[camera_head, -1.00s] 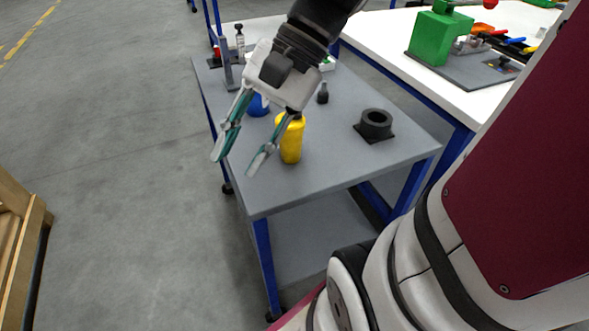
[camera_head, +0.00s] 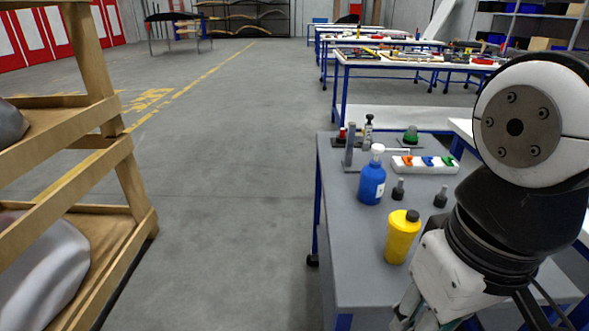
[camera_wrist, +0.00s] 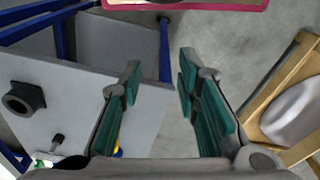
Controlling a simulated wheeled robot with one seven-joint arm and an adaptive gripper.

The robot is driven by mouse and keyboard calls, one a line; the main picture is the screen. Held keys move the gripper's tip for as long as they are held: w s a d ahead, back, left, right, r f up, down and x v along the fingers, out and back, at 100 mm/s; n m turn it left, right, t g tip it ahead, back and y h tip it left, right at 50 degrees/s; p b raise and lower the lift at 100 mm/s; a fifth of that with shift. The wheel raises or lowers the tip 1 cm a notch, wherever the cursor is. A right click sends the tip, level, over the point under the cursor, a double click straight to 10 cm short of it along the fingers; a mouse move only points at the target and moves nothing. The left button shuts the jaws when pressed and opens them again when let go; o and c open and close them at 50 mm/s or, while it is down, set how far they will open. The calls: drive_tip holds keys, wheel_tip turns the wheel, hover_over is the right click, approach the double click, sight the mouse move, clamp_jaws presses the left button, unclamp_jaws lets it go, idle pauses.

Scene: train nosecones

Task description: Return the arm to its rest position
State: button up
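My gripper (camera_wrist: 160,95) is open and empty in the wrist view, its two teal-padded fingers wide apart over the floor beside the grey table. In the head view my gripper body shows at the bottom right, in front of the grey table (camera_head: 350,270); its fingertips are cut off by the lower edge. My arm is folded in at the right. A yellow bottle (camera_head: 402,238) stands upright on the table just behind the gripper, apart from it as far as I can tell.
A blue bottle (camera_head: 371,182), small dark parts (camera_head: 398,190) and a white holder with coloured pieces (camera_head: 425,164) stand on the table. A wooden rack (camera_head: 125,170) with pale nosecones stands at the left. The floor (camera_head: 230,180) between rack and table is clear.

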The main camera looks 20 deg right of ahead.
idle(0.3)
wheel_tip(320, 180, up, 19)
drive_tip(key=t+p, duration=0.3)
drive_tip(key=p, duration=1.4)
drive_tip(key=shift+a+r+p, duration=0.15)
drive_tip(key=shift+r+p, duration=0.05)
drive_tip(key=shift+p, duration=0.15)
